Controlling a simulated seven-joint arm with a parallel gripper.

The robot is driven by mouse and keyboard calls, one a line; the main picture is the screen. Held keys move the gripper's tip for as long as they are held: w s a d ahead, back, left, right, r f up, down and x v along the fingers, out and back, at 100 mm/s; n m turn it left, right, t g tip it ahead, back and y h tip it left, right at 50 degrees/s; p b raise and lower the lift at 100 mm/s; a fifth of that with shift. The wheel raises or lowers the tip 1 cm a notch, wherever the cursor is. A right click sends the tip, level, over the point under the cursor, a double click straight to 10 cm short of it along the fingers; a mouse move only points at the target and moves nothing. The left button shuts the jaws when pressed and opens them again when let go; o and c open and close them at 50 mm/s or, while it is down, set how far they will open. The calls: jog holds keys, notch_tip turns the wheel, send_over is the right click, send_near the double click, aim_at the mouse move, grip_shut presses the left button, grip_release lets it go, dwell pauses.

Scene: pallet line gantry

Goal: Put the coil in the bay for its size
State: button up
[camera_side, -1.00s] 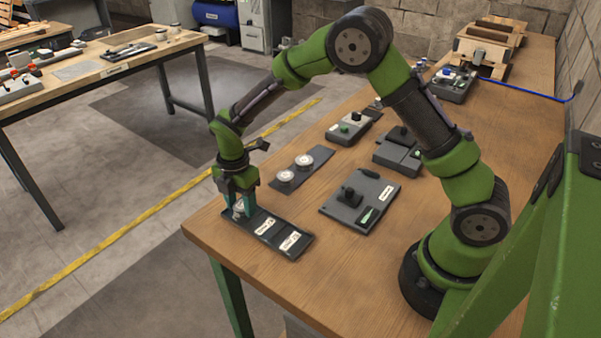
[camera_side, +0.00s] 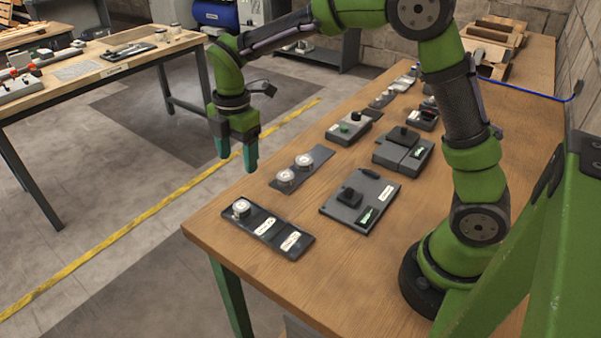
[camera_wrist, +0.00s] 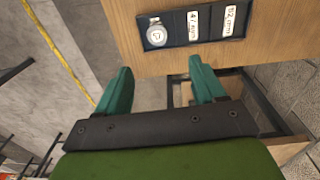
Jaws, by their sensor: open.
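A round whitish coil (camera_side: 241,208) lies in the end bay of the dark bay tray (camera_side: 254,238), at the tray's left end in the side view. The coil (camera_wrist: 155,34) and the tray (camera_wrist: 176,30) also show in the wrist view. The other two bays are empty and have white labels, which look like 47 mm and 52 mm. The coil hides any label in its own bay. My gripper (camera_side: 236,158) is open and empty, raised well above the table and apart from the coil. Its green fingers (camera_wrist: 160,70) are spread in the wrist view.
Two similar round coils (camera_side: 286,177) (camera_side: 304,161) stand on a dark mat (camera_side: 318,153) behind the tray. A grey plate with a black knob (camera_side: 349,196) lies to the right. Several grey devices stand farther back. The table's near edge is close to the tray.

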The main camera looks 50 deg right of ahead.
jog(key=s+d+r+m+t+y, duration=0.1)
jog(key=s+d+r+m+t, duration=0.1)
jog(key=s+m, duration=0.8)
jog(key=s+d+r+m+t, duration=0.3)
jog(key=s+r+m, duration=0.4)
jog(key=s+m, duration=0.3)
jog(key=shift+s+r+m+t+y, duration=0.15)
jog(key=shift+s+m+t+y, duration=0.2)
jog(key=shift+m+t, duration=0.7)
